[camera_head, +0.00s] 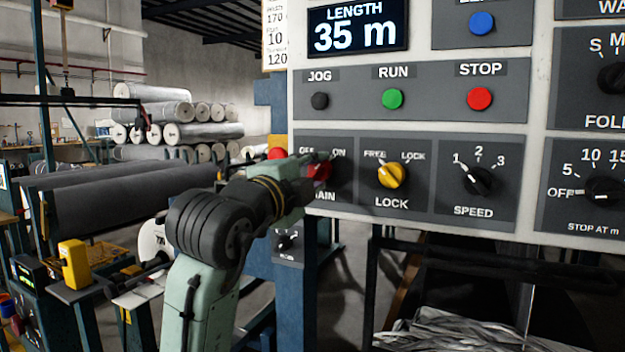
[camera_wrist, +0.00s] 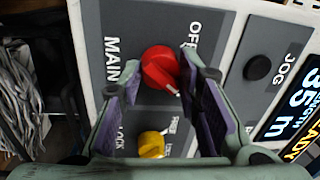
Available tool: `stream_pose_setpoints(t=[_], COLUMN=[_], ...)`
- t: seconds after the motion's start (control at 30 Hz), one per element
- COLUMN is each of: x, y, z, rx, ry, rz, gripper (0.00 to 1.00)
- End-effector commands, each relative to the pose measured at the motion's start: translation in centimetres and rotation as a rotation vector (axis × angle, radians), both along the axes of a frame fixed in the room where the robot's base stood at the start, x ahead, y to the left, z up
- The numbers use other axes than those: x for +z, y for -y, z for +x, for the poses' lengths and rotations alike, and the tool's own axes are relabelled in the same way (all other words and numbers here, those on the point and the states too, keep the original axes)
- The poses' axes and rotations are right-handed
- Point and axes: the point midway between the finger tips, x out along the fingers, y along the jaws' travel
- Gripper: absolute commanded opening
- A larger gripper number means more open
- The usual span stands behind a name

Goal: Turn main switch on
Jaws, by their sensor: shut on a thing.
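The main switch is a red knob (camera_head: 319,172) on the grey control panel, between the OFF and ON labels. It also shows in the wrist view (camera_wrist: 160,66), where a white mark on it points to the lower right, away from OFF and towards the ON side. In that view the ON label is hidden behind a finger. My gripper (camera_head: 316,168) is at the panel, shut on the red knob. In the wrist view my gripper (camera_wrist: 160,70) has one finger on each side of it. In the head view my gripper partly covers the knob and the MAIN label.
A yellow LOCK knob (camera_head: 391,175) sits just right of the main switch, with a black SPEED knob (camera_head: 480,180) beyond it. Above are the black JOG (camera_head: 320,101), green RUN (camera_head: 392,99) and red STOP (camera_head: 480,99) buttons. Grey rolls (camera_head: 175,125) lie at the left back.

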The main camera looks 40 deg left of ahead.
Motion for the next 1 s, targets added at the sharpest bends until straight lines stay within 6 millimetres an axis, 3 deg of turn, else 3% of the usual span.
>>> stream_pose_setpoints(t=[0.33,0.8,0.83,1.0], x=[-0.05,-0.03,-0.03,-0.02], y=[-0.01,-0.01,-0.01,-0.01], z=[0.01,0.01,0.01,0.01], rx=[-0.001,0.000,0.000,0.000], ry=[-0.026,-0.029,-0.029,-0.029], rz=[0.104,0.117,0.117,0.116], gripper=[0.03,0.03,0.32,0.43])
